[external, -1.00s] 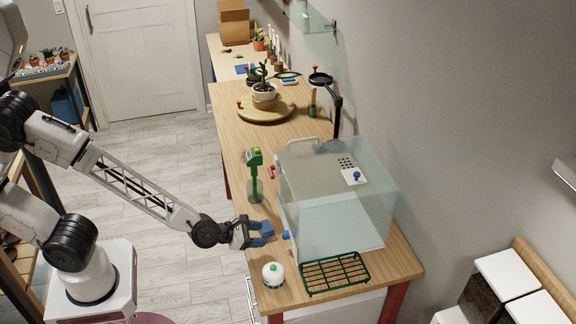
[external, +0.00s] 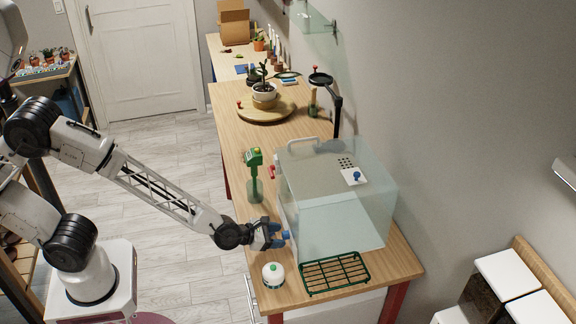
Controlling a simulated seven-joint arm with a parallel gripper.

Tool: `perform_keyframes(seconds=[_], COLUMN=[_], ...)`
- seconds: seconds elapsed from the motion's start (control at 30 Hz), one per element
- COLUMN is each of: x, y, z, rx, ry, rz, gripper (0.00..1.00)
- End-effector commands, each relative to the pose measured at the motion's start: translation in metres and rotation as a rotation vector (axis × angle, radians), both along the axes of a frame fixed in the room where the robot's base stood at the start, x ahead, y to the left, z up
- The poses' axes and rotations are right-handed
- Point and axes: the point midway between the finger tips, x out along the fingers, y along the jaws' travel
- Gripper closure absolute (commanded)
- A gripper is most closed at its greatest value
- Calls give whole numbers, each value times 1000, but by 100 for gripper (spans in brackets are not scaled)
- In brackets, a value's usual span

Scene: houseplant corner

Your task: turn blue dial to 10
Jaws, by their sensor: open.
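Another blue knob (external: 357,175) stands on a white plate on top of the box.
A green spray bottle (external: 254,176) stands left of the box. A white round container (external: 273,275) and a green wire rack (external: 335,273) are at the table's near end. A black-armed lamp (external: 335,110) rises behind the box. A potted plant (external: 264,96) stands farther back on a round wooden board.

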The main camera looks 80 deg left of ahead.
Motion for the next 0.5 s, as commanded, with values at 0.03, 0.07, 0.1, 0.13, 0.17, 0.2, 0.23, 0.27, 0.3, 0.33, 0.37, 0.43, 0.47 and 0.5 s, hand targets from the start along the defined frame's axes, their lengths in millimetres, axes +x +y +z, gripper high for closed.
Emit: perform_keyframes(seconds=[0.03, 0.07, 0.1, 0.13, 0.17, 0.2, 0.23, 0.27, 0.3, 0.33, 0.37, 0.43, 0.47, 0.5], x=[3, 4, 5, 6, 7, 8, 8, 8, 8, 8, 8, 8, 8, 8], y=[0, 0, 0, 0, 0, 0, 0, 0, 0, 0, 0, 0, 0, 0], z=[-1, -2, -2, -2, -3, -3, -3, -3, -4, -4, -4, -4, -4, -4], rx=[0, 0, -1, -1, -1, -1, -1, -1, -1, -1, -1, -1, -1, -1], ry=[1, 0, 0, 0, 0, 0, 0, 0, 0, 0, 0, 0, 0, 0], rz=[0, 0, 0, 0, 0, 0, 0, 0, 0, 0, 0, 0, 0, 0], gripper=[44, 44, 44, 44, 44, 44, 44, 44, 44, 44, 44, 44, 44, 44])
